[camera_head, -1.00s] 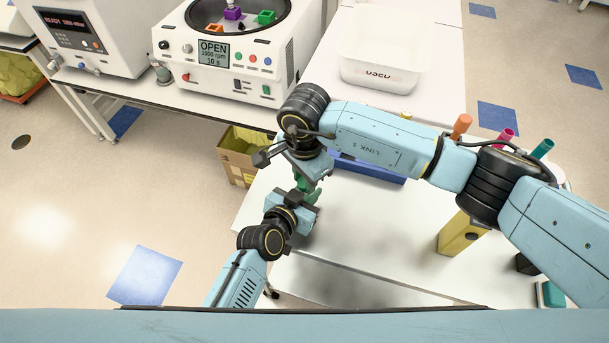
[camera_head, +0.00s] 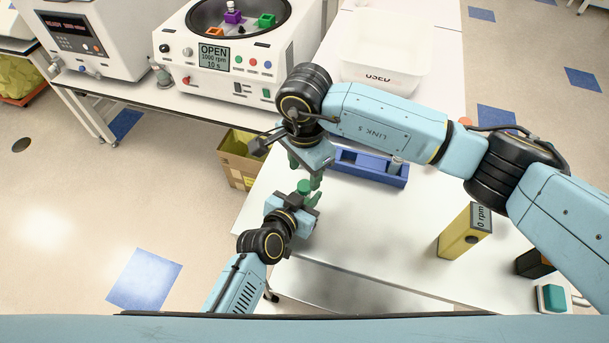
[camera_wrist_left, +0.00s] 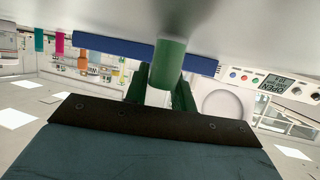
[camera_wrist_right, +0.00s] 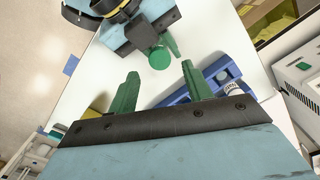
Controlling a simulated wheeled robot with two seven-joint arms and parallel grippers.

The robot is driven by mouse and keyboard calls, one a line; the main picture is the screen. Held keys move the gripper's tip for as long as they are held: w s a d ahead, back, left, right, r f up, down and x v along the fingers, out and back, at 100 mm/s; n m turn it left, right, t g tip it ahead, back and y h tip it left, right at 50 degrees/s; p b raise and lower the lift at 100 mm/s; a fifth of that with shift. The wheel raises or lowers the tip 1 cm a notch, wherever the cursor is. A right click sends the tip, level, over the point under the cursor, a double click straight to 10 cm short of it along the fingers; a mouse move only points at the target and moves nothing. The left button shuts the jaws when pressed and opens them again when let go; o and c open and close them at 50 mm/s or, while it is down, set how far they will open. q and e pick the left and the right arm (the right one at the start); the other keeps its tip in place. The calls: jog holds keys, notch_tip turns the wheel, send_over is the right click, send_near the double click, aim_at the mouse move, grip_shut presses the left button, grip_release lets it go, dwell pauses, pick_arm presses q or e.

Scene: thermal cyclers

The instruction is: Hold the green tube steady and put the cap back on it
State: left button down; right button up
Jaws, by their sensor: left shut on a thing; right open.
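The green tube is held upright in my left gripper (camera_head: 303,202). Its green cap (camera_head: 304,187) sits on top, seen from above in the right wrist view (camera_wrist_right: 159,57). In the left wrist view, the cap (camera_wrist_left: 168,62) is on the pale tube body (camera_wrist_left: 158,97), with the green fingers around the body. I cannot tell how tightly the cap is seated. My right gripper (camera_head: 304,171) is open and empty just above the cap, apart from it. In the right wrist view its two green fingers stand to either side, with the cap beyond them.
A blue rack (camera_head: 352,170) holding a pale tube (camera_head: 397,164) lies behind on the white table. A yellow timer (camera_head: 460,236) stands to the right. The white used bin (camera_head: 385,70) and an open centrifuge (camera_head: 225,62) are farther back. The front middle of the table is clear.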

aim_at(305, 185)
jog(key=shift+r, duration=0.15)
jog(key=shift+c, duration=0.4)
jog(key=shift+w+r+n, duration=0.1)
jog(key=shift+r+n, duration=0.2)
jog(key=shift+n, duration=0.1)
jog(key=n, duration=0.1)
jog(key=r+n, duration=0.1)
jog(key=shift+a+r+n, duration=0.15)
jog(key=shift+r+n, duration=0.15)
jog(key=shift+n, duration=0.1)
jog(key=r+n, duration=0.1)
jog(key=n, duration=0.1)
jog(key=shift+r+n, duration=0.1)
jog(key=shift+n, duration=0.3)
notch_tip(305, 185, down, 8)
jog(key=shift+f, duration=0.1)
